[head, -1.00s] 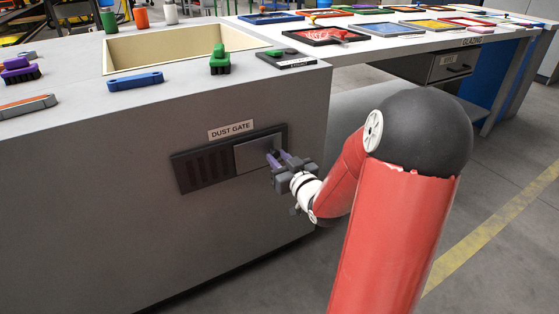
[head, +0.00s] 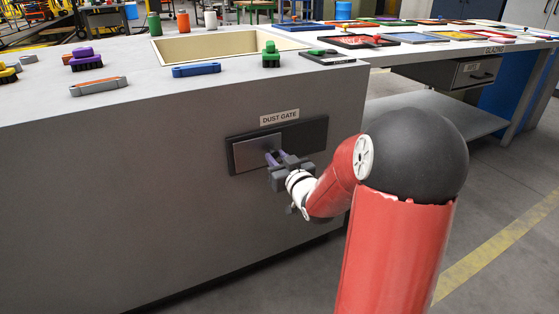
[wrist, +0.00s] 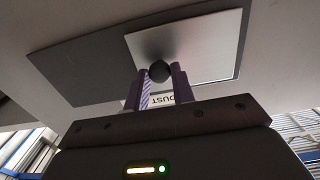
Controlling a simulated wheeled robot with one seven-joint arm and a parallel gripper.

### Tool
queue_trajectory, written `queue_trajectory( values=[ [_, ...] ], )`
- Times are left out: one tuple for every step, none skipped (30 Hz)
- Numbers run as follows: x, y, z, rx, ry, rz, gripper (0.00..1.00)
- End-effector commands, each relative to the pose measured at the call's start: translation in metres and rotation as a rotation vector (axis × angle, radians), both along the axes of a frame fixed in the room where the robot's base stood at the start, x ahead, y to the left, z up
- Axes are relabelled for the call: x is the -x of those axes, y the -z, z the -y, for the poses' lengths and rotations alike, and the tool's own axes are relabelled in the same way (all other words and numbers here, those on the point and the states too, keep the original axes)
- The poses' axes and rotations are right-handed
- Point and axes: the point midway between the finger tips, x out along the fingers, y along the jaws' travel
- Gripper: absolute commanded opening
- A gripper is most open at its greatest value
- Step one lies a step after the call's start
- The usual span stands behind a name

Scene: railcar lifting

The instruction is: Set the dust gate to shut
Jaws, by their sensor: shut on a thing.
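The dust gate is a light grey sliding plate (head: 249,155) in a dark frame (head: 312,137) on the front of the grey bench, below the DUST GATE label (head: 279,117). The plate covers the left part of the frame, and no slots show. The right part is bare and dark. My gripper (head: 271,158) is at the plate's right side. In the wrist view, the purple fingers of my gripper (wrist: 160,77) are shut on a round black knob (wrist: 160,70) on the plate (wrist: 205,48). The fingers partly hide the label there.
The bench top (head: 135,110) above holds brushes, a blue handle (head: 196,70) and an open bin (head: 180,49). A glazing table (head: 440,52) with framed panes stands at the right. Open floor lies at the right.

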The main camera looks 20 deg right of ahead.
Motion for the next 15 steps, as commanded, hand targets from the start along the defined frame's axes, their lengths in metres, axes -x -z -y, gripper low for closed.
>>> queue_trajectory(
  values=[
    [0.0001, 0.0011, -0.0050, 0.000, -0.012, -0.003, 0.00],
    [0.0001, 0.0011, -0.0051, 0.000, -0.012, -0.003, 0.00],
    [0.0000, 0.0011, -0.0054, 0.000, -0.013, -0.003, 0.26],
    [0.0001, 0.0011, -0.0056, 0.000, -0.013, -0.003, 0.30],
    [0.0001, 0.0011, -0.0056, 0.000, -0.013, -0.003, 0.34],
    [-0.0001, 0.0010, -0.0054, 0.000, -0.013, -0.003, 0.39],
    [-0.0001, 0.0010, -0.0051, 0.000, -0.012, -0.002, 0.43],
    [-0.0001, 0.0009, -0.0049, 0.000, -0.011, -0.002, 0.46],
    [-0.0001, 0.0009, -0.0045, 0.000, -0.011, -0.002, 0.46],
    [-0.0001, 0.0008, -0.0043, 0.000, -0.010, -0.002, 0.46],
    [-0.0001, 0.0008, -0.0041, 0.000, -0.010, -0.002, 0.46],
    [-0.0001, 0.0007, -0.0039, 0.000, -0.009, -0.002, 0.46],
    [0.0000, 0.0007, -0.0037, 0.000, -0.009, -0.002, 0.46],
    [0.0000, 0.0007, -0.0036, 0.000, -0.009, -0.002, 0.46],
    [0.0002, 0.0006, -0.0034, 0.000, -0.008, -0.002, 0.46]
  ],
)
